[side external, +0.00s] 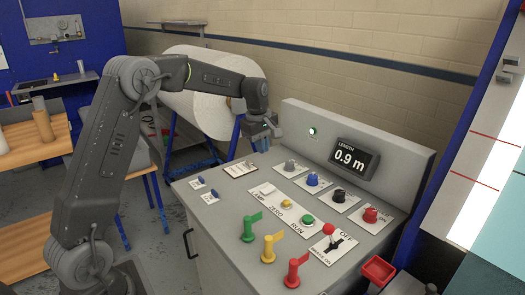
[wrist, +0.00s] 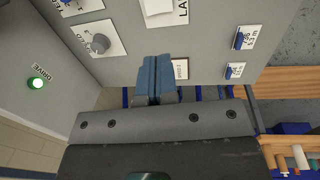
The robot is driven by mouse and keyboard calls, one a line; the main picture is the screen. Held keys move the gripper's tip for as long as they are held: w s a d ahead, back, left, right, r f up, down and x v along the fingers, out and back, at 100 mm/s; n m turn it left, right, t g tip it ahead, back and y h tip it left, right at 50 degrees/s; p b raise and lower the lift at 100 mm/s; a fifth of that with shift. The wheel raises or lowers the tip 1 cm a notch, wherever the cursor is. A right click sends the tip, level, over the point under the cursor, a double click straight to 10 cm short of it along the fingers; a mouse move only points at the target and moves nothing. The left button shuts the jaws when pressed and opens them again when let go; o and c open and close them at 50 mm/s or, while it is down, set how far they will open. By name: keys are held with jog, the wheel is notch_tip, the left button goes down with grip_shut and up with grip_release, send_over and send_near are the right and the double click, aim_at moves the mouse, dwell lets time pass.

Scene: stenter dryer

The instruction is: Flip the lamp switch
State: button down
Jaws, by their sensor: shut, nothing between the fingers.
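My gripper (side external: 263,141) is above the far left part of the console top, apart from the switch, which lies nearer the camera. In the wrist view my gripper (wrist: 157,80) has its two blue fingers together, with nothing between them.
Knobs stand behind the switch, including a grey one (side external: 290,166) and a blue one (side external: 312,180). Yellow and green buttons, a red-knobbed lever (side external: 329,230) and coloured flag handles (side external: 250,225) are nearer. A display (side external: 354,159) reads 0.9 m. A green light (wrist: 36,84) is lit.

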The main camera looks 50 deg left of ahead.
aim_at(271, 187)
jog(key=shift+w, duration=0.75)
jog(key=f, duration=0.4)
jog(key=w+f, duration=0.1)
jog(key=f, duration=0.8)
jog(key=shift+w+f, duration=0.35)
jog(key=shift+f, duration=0.05)
jog(key=shift+f, duration=0.25)
